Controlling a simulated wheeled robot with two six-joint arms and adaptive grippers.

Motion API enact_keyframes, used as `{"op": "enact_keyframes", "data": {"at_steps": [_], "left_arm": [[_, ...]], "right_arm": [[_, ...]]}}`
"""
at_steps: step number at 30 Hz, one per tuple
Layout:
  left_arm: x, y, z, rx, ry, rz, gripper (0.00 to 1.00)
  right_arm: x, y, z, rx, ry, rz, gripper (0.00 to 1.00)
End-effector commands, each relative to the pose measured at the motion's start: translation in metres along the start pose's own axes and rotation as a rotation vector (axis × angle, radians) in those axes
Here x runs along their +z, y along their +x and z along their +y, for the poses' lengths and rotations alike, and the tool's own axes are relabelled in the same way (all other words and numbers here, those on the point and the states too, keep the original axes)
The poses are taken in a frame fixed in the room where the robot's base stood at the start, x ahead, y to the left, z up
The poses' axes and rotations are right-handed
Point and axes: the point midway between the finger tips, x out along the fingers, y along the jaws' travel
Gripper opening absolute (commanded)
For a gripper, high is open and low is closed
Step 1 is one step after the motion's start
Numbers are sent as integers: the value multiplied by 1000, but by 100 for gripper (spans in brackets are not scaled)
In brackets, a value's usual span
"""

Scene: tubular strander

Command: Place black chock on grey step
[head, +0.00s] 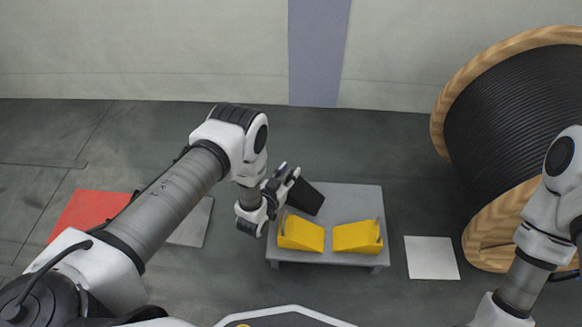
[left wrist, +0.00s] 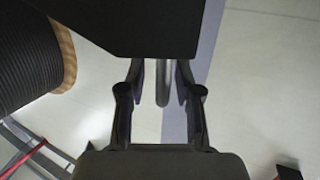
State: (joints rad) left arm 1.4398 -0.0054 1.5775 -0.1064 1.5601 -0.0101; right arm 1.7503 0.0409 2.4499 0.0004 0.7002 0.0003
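The black chock (head: 305,197) is at the back left of the grey step (head: 350,196), over its top; I cannot tell whether it rests flat there. My left gripper (head: 283,181) is at the chock's left rear side. In the left wrist view the dark chock (left wrist: 125,25) fills the top, and a grey bar-like handle (left wrist: 162,85) stands between the fingers of my left gripper (left wrist: 160,80). A gap shows on both sides of the bar, so the fingers look open around it. My right gripper is outside the view.
Two yellow chocks, left (head: 301,234) and right (head: 358,237), stand on the step's front half. A white floor square (head: 431,258), a grey one (head: 193,222) and a red one (head: 85,213) lie around it. A large cable reel (head: 505,135) stands right. The step's back right is clear.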

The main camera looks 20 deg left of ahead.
Motion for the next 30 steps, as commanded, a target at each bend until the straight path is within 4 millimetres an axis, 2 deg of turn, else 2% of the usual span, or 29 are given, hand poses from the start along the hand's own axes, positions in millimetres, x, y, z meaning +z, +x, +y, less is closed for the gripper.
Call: {"op": "enact_keyframes", "data": {"at_steps": [1,3,10,15,20,23,26,29,30], "left_arm": [[-5,-13,0,-1,-1,-6,34],[-6,-32,0,-1,-1,-7,34],[-4,-87,0,0,0,-5,34],[-2,-102,0,0,0,0,34],[0,-103,0,-1,-1,-12,34],[9,-111,-2,-11,-7,-151,34],[28,-146,-3,-34,-27,-466,34],[38,-219,-1,-64,-63,-859,34],[36,-254,1,-76,-78,-1009,34]], "right_arm": [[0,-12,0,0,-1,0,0],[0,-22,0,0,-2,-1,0],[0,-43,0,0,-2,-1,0],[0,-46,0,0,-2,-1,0],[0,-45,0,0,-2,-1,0],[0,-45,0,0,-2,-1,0],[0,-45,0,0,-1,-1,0],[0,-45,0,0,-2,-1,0],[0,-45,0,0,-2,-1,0]]}}
